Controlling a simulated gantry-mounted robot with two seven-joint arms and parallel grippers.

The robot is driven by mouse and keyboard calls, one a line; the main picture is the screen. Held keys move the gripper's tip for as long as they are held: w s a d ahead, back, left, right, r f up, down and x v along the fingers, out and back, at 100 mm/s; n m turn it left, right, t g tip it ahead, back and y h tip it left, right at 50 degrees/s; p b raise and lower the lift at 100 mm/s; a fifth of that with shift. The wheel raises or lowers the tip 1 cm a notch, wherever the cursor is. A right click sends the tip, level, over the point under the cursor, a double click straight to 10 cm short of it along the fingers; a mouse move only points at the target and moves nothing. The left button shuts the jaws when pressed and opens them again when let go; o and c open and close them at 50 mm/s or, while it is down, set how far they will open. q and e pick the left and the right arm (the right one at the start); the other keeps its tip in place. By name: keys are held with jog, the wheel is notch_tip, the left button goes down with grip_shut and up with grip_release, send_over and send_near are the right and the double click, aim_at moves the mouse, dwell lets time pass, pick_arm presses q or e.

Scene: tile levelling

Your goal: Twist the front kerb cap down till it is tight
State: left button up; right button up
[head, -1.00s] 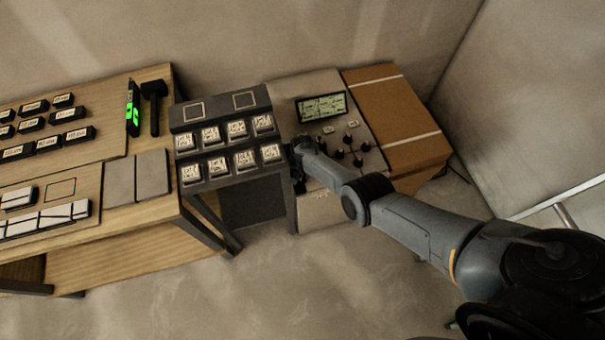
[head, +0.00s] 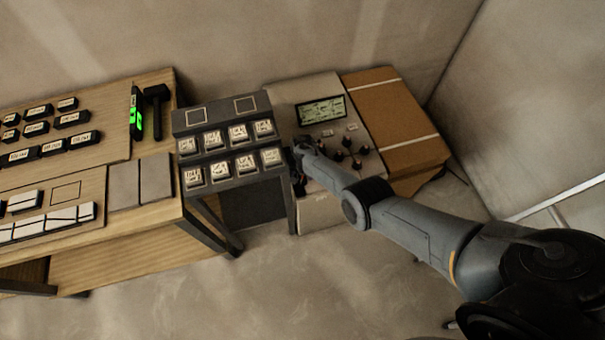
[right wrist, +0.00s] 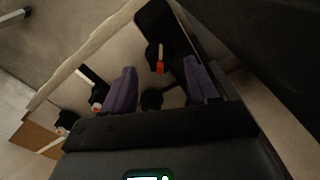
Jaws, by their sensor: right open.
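Several black knob-like caps stand on the pale panel of the console (head: 325,209) in the head view. I cannot tell for sure which is the front kerb cap. My right gripper (head: 302,152) is at the panel's left edge, left of the visible group of caps (head: 348,142). In the right wrist view, the two purple fingers of my right gripper (right wrist: 161,86) are apart. A black cap (right wrist: 151,98) shows between them, and a cap with an orange-red mark (right wrist: 158,58) lies farther off. Contact cannot be made out. My left gripper is not in view.
A lit display (head: 321,110) is on the panel behind the caps. A dark rack (head: 222,112) of labelled blocks adjoins on the left, and a brown box (head: 385,100) on the right. A wooden table (head: 150,222) holding a black hammer (head: 155,108) stands farther left.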

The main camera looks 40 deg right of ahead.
pick_arm(q)
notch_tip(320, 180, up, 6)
jog(key=p, duration=0.4)
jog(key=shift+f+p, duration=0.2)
jog(key=shift+p, duration=0.1)
pick_arm(e)
notch_tip(320, 180, up, 8)
jog(key=shift+f, duration=0.1)
